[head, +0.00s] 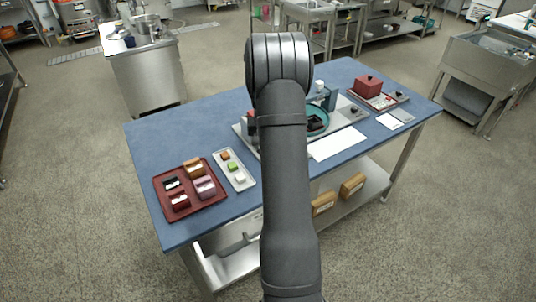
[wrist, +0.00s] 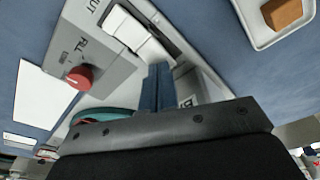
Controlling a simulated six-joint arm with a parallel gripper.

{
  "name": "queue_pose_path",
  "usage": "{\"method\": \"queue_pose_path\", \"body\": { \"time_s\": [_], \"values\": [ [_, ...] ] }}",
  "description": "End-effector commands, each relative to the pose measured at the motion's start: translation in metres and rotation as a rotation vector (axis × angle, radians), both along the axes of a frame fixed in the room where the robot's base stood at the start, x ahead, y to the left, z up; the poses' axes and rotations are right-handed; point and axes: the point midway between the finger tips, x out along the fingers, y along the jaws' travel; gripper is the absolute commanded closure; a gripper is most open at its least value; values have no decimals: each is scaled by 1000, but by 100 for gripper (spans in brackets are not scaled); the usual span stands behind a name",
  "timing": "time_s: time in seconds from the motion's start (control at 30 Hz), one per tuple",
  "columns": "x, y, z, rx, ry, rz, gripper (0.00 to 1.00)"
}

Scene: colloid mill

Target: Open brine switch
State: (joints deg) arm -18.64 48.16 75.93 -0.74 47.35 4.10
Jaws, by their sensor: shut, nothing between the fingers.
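In the wrist view my gripper (wrist: 158,70) is shut and empty, its two dark blue-grey fingers pressed together over the pale mill panel. Beside the fingers, a label starting with "BR" (wrist: 187,101) is partly covered by my gripper body. The brine switch itself cannot be made out clearly; it may be partly hidden there. A red knob (wrist: 78,77) sits on a grey plate left of the fingers. White rectangular pieces (wrist: 130,32) sit in a slot beyond the fingertips, near an "OUT" label. In the head view my arm hides my gripper and part of the mill (head: 348,108).
On the blue table (head: 205,120), a dark red tray (head: 187,213) holds several blocks, and a pale tray (head: 243,187) holds small coloured blocks. White sheets (head: 337,144) lie at the right. A red box (head: 368,87) stands at the back right. The table's left back is clear.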

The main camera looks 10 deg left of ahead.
Motion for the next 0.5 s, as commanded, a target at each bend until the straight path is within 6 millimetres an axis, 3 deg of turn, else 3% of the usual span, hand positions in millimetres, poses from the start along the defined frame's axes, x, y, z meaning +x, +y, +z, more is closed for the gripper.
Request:
{"method": "queue_pose_path", "body": {
  "time_s": [0.5],
  "values": [
    [0, 0, -8, 0, 0, 0, 100]
  ]
}}
